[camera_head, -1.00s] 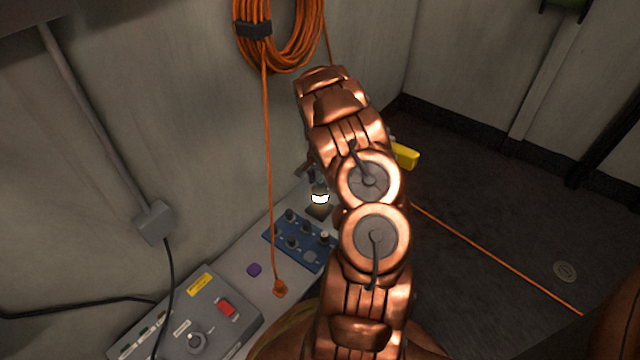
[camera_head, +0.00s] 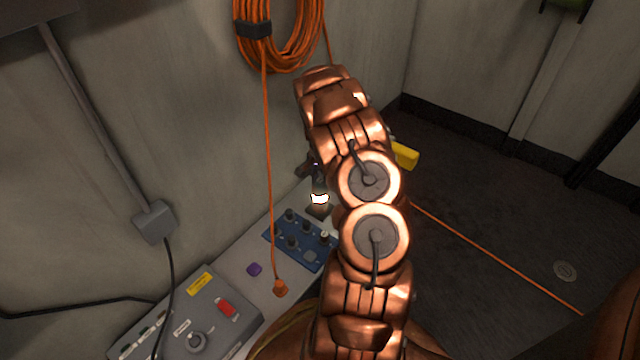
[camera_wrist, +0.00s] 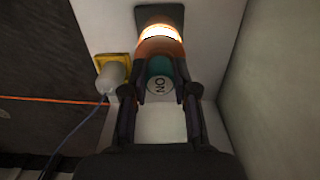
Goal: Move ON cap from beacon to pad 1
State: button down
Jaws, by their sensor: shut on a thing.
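The ON cap (camera_wrist: 159,85) is a teal round cap with a pale face marked "ON", seen upside down in the wrist view. My gripper (camera_wrist: 158,92) is shut on it, one dark finger on each side. The beacon (camera_wrist: 160,40) has a glowing white band and an orange part, on a dark square base, right beside the cap. I cannot tell whether cap and beacon touch. In the head view the beacon's lit band (camera_head: 319,198) shows left of my copper arm, which hides most of my gripper. I cannot identify pad 1.
A grey control box (camera_head: 246,318) stands front left. A yellow object (camera_head: 405,155) is behind my arm. The wall is close at left.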

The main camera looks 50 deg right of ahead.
jog(key=shift+r+p, duration=1.25)
jog(key=shift+r, duration=1.7)
jog(key=s+a+f, duration=0.6)
jog(key=a, duration=0.1)
send_over(310, 256)
notch_tip(310, 256, down, 3)
jog(key=shift+f, duration=2.9)
jog(key=shift+p, duration=1.05)
jog(key=shift+f, duration=0.35)
